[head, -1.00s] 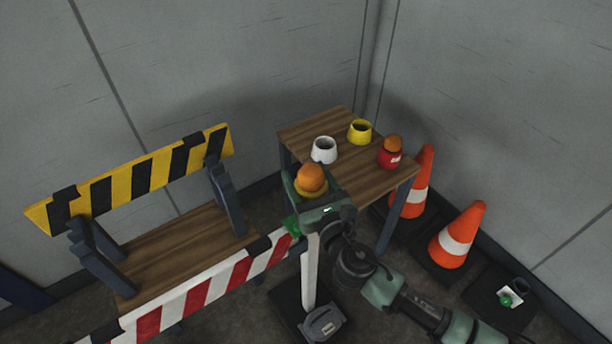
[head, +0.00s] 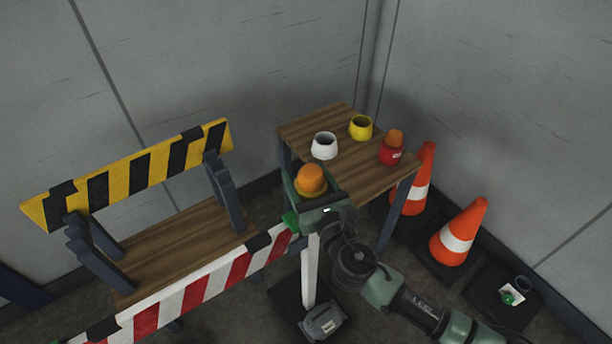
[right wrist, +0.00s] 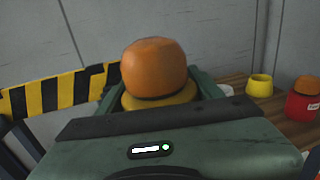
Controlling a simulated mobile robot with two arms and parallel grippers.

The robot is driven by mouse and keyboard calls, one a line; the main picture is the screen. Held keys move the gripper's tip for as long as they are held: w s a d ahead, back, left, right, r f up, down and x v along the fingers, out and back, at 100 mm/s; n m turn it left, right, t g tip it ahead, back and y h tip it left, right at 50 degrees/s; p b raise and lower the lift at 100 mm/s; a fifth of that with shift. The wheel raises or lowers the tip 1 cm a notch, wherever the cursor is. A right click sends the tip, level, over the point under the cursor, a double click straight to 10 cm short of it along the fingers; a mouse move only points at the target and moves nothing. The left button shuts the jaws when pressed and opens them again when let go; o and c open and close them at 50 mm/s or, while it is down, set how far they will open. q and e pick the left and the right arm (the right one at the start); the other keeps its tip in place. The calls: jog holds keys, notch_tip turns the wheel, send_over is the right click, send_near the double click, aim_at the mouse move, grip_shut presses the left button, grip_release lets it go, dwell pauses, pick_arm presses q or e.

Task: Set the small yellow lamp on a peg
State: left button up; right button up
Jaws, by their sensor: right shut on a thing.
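The small yellow lamp, an orange dome on a yellow base, is held upright in my right gripper (head: 308,192). In the head view the lamp (head: 311,178) is in front of the wooden table's left end, above the white post. In the right wrist view its dome (right wrist: 154,68) rises above the gripper body, and the yellow base (right wrist: 160,98) sits between the green fingers. The lower part of the base is hidden by the gripper. I cannot make out a peg clearly; the top of the barrier near the gripper is partly covered. My left gripper is not in view.
On the table (head: 372,178) stand a white pot (head: 324,147), a yellow pot (head: 360,128) and a red lamp (head: 391,152) with an orange dome. A striped barrier (head: 190,295) is at left. Two traffic cones (head: 458,235) stand at right. A white post (head: 309,270) rises below the gripper.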

jog(key=shift+f, duration=0.1)
jog(key=o, duration=1.8)
jog(key=shift+s, duration=0.1)
jog(key=shift+s+d+f, duration=0.1)
jog(key=shift+s, duration=0.1)
jog(key=v, duration=0.7)
jog(key=shift+s+d, duration=0.1)
